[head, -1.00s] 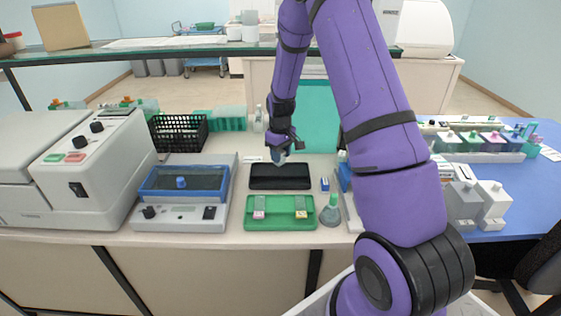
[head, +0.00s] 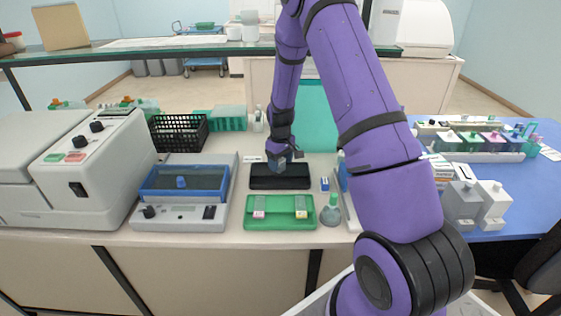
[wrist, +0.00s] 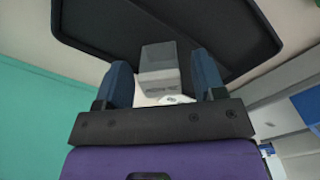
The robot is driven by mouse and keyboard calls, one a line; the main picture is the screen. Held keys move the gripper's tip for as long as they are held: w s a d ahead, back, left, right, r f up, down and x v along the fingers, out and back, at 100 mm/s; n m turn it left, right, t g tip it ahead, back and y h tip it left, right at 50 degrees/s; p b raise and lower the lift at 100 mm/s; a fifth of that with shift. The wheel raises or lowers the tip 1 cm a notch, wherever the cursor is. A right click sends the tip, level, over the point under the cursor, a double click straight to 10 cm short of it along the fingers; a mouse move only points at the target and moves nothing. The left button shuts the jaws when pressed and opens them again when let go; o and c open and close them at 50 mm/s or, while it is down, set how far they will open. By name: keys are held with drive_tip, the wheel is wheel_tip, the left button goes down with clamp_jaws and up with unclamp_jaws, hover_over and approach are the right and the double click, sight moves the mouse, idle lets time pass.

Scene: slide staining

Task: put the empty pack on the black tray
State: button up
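The black tray (head: 262,184) lies flat on the bench behind the green slide tray. My gripper (head: 285,160) points down over the back part of the black tray. The small grey-white empty pack (head: 279,166) is below its fingers. The dark tray (wrist: 235,40) fills the area behind the pack there. Whether the pack's underside touches the tray is hidden.
The green tray (head: 280,224) with slides is in front, with a flask (head: 331,213) to its right. A blue-topped device (head: 183,196) stands to the left. A black basket (head: 179,132) is behind. The front of the black tray is clear.

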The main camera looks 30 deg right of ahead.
drive_tip(key=s+a+r+t, duration=0.1)
drive_tip(key=s+a+r, duration=0.1)
drive_tip(key=r, duration=0.9)
drive_tip(key=s+a+r, duration=0.3)
drive_tip(key=r, duration=0.9)
drive_tip(key=s+a+r+m+t, duration=0.1)
drive_tip(key=s+a+r, duration=0.1)
drive_tip(key=s+r, duration=0.25)
drive_tip(key=s+a+r+t, duration=0.1)
drive_tip(key=s+a+r, duration=0.2)
drive_tip(key=s+r, duration=0.15)
drive_tip(key=s+a+r+t, duration=0.1)
drive_tip(key=s+a+r, duration=0.1)
drive_tip(key=s, duration=0.8)
drive_tip(key=s+a+r+m+t, duration=0.1)
drive_tip(key=s+a+r, duration=0.2)
drive_tip(key=s, duration=0.7)
drive_tip(key=shift+a+r, duration=0.2)
drive_tip(key=shift+r, duration=0.1)
drive_tip(key=shift+c, duration=0.4)
